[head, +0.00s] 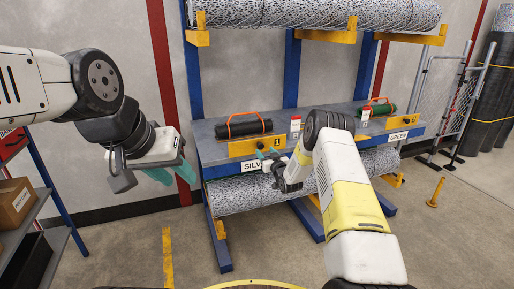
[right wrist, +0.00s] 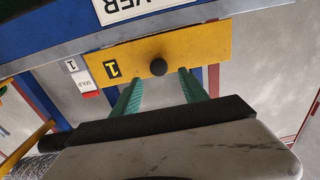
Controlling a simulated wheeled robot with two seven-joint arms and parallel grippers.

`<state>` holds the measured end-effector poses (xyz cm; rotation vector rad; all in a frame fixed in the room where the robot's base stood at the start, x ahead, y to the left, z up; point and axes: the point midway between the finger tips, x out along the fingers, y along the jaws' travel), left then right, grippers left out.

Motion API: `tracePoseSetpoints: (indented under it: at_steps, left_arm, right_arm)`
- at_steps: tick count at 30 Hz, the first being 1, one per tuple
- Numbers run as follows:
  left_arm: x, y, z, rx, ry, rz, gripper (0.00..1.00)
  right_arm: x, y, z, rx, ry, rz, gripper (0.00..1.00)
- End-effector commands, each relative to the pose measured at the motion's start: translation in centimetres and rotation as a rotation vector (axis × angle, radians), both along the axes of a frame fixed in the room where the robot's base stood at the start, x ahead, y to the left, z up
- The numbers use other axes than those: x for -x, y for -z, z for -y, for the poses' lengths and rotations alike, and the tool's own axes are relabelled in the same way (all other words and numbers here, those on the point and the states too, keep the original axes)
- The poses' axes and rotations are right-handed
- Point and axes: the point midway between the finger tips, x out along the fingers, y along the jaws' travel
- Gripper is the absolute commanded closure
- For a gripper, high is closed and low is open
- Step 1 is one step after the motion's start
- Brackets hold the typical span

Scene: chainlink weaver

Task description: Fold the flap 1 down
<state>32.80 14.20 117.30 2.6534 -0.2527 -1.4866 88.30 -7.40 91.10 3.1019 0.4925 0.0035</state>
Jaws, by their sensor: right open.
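Flap 1 (head: 242,148) is a yellow plate with a "1" and a black knob, standing upright along the shelf's front edge above the "SILVER" label. It fills the middle of the right wrist view (right wrist: 200,45), with its black knob (right wrist: 158,67). My right gripper (head: 269,153) is open in front of the flap. In the right wrist view its two green fingers (right wrist: 160,92) point at the flap, one on each side of the knob, with nothing between them. My left gripper (head: 172,174) is open and empty, to the left of the shelf.
A black roll with an orange handle (head: 243,125) lies behind flap 1. A second yellow flap (head: 396,137) stands at the right above the "GREEN" label. A large mesh roll (head: 240,194) hangs below the shelf. A side rack with a cardboard box (head: 14,203) is at far left.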

Motion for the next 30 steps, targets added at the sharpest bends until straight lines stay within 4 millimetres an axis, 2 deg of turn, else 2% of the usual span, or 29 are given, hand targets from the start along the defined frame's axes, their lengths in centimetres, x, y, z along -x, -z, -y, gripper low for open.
tracePoseSetpoints:
  at_steps: [3, 9, 21, 29, 30]
  left_arm:
    - [0.0, 0.0, 0.0, 0.000, 0.000, 0.000, 0.64]
    - [0.0, 0.0, 0.0, 0.000, 0.000, 0.000, 0.64]
    - [0.0, 0.0, 0.0, 0.000, 0.000, 0.000, 0.64]
    - [0.0, 0.0, 0.0, 0.000, 0.000, 0.000, 0.64]
    - [0.0, 0.0, 0.0, 0.000, 0.000, 0.000, 0.64]
  right_arm:
    - [-1.8, 0.1, -0.6, 0.000, 0.000, 0.001, 0.48]
    - [-3.9, 0.1, -1.3, 0.000, -0.001, -0.001, 0.48]
    - [-4.6, 0.0, -1.5, 0.000, 0.000, -0.002, 0.48]
    - [-4.6, 0.0, -1.5, 0.000, 0.000, -0.002, 0.99]
    - [-4.6, 0.0, -1.5, 0.000, 0.000, -0.002, 1.00]
